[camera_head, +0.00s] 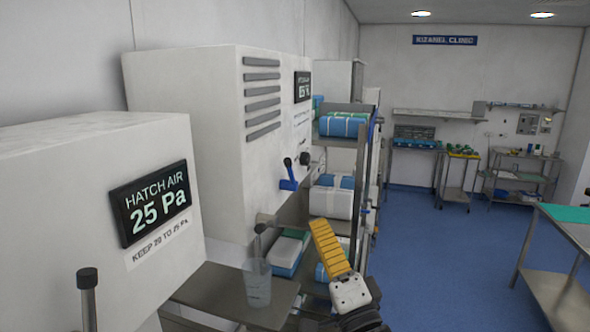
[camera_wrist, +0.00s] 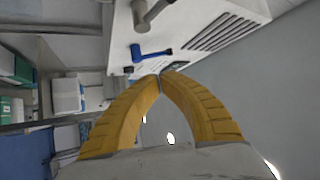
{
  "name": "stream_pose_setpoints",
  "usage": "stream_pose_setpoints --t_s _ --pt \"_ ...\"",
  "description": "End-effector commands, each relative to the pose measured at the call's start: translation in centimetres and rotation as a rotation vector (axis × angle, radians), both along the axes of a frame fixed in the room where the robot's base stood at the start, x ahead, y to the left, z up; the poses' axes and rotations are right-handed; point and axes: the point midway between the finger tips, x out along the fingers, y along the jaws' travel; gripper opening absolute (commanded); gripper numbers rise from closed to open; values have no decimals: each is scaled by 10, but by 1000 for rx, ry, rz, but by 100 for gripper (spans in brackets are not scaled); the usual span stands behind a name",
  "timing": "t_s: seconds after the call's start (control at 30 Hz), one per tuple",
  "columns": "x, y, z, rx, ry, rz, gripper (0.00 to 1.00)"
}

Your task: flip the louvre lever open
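A blue lever (camera_head: 288,180) with a dark round knob sits on the front of the white wall box, below its grey louvre slats (camera_head: 262,95). It also shows in the wrist view (camera_wrist: 152,55), just beyond my fingertips. No label tells which one is the louvre lever. My gripper (camera_head: 319,224) has yellow ribbed fingers and is below and right of the blue lever, apart from it. In the wrist view its fingertips (camera_wrist: 161,75) meet with nothing visible between them.
A nearer white box with a pressure display (camera_head: 155,203) and a black-knobbed lever (camera_head: 88,295) fill the left. A clear cup (camera_head: 257,284) stands on a metal shelf. A rack with wrapped packs (camera_head: 342,125) stands behind my gripper.

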Motion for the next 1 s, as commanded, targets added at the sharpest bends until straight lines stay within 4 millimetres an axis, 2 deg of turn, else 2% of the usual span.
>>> stream_pose_setpoints --t_s 0.23,0.37,0.8,1.0 --pt "2 0 1 -1 1 -1 0" --pt "13 4 7 -2 1 -1 0" --pt "90 29 46 -2 1 -1 0" --pt "113 36 57 -2 1 -1 0"
